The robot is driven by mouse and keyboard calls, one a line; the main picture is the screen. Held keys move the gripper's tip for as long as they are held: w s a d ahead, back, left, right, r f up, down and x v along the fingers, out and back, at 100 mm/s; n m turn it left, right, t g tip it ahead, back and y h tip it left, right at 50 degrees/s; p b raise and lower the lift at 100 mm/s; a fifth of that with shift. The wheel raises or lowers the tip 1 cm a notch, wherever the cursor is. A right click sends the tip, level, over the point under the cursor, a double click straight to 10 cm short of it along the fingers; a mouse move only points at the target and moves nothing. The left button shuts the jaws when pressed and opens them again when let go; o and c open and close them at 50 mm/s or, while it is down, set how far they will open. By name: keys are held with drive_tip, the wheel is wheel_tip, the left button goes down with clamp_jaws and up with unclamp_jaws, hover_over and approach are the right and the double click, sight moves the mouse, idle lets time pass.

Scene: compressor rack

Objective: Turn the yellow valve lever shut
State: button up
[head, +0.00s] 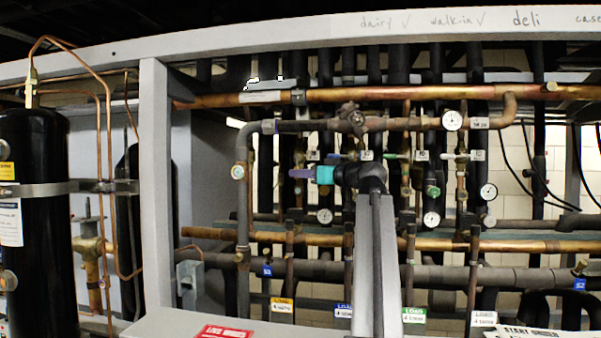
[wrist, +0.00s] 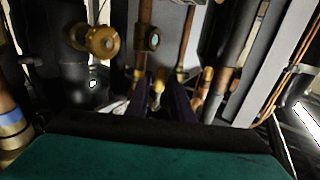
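My gripper (head: 300,173) has purple fingers and a teal band, and points left in front of the pipework in the head view. In the wrist view its two dark purple fingers (wrist: 159,92) stand apart with a gap between them. A small yellowish piece (wrist: 158,88) shows in or behind that gap; it may be the yellow lever, but I cannot tell for sure, nor whether the fingers touch it. No yellow lever shows clearly in the head view, where my gripper and wrist cover part of the valve row.
Green-handled (head: 396,157) and white-handled (head: 460,155) valves stand to the right of my wrist. A copper pipe (head: 400,94) runs above. A round brass fitting (wrist: 103,41) is at upper left in the wrist view. A grey post (head: 157,190) stands left.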

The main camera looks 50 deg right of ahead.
drive_tip(key=shift+w, duration=0.2)
clamp_jaws()
